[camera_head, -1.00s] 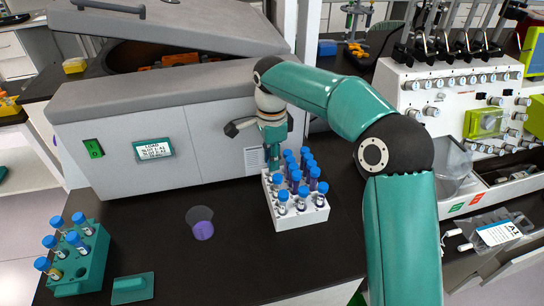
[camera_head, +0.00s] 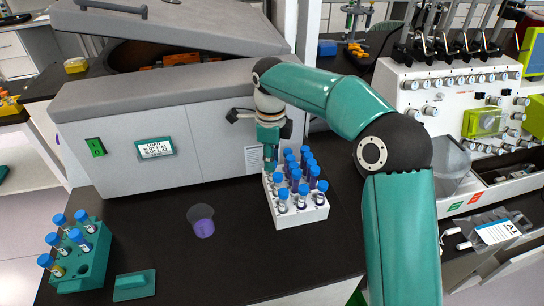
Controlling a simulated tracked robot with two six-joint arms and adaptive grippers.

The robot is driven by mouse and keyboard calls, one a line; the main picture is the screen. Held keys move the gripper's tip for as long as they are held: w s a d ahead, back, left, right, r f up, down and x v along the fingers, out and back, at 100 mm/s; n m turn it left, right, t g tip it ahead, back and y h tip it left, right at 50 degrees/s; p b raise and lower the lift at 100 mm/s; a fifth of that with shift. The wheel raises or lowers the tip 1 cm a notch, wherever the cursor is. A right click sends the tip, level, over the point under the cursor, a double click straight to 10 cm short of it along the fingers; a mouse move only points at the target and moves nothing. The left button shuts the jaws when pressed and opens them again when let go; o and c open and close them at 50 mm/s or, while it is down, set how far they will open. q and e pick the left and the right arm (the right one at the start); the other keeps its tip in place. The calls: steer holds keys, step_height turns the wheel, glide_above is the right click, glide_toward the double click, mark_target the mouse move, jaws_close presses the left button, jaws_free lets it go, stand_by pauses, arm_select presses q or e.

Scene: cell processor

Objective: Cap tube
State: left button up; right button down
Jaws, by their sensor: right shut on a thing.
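A white rack (camera_head: 300,216) stands on the black bench and holds several tubes with blue caps (camera_head: 311,182). My right gripper (camera_head: 270,165) reaches down at the rack's far left corner, beside the capped tubes. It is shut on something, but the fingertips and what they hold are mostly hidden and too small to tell. A teal rack (camera_head: 95,270) at the left holds several more blue-capped tubes (camera_head: 60,220). My left gripper does not show.
A grey centrifuge (camera_head: 120,130) with a raised lid stands behind the rack. A small cup with purple contents (camera_head: 202,226) and a teal block (camera_head: 134,285) lie on the bench. A white machine with knobs (camera_head: 450,100) stands at the right. Bench between cup and white rack is clear.

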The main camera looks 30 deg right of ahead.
steer(key=shift+w+d+r, duration=0.2)
steer(key=shift+d, duration=0.1)
steer(key=shift+r+m, duration=0.1)
steer(key=shift+m, duration=0.4)
steer(key=c, duration=1.4)
jaws_free()
steer(key=shift+s+a+r, duration=0.1)
steer(key=shift+s, duration=0.05)
steer(key=o, duration=0.5)
steer(key=shift+r, duration=0.15)
steer(key=r, duration=0.6)
steer(key=shift+s+a+r, duration=0.25)
steer(key=shift+a, duration=0.1)
steer(key=shift+w+a+r, duration=0.15)
steer(key=shift+r, duration=0.1)
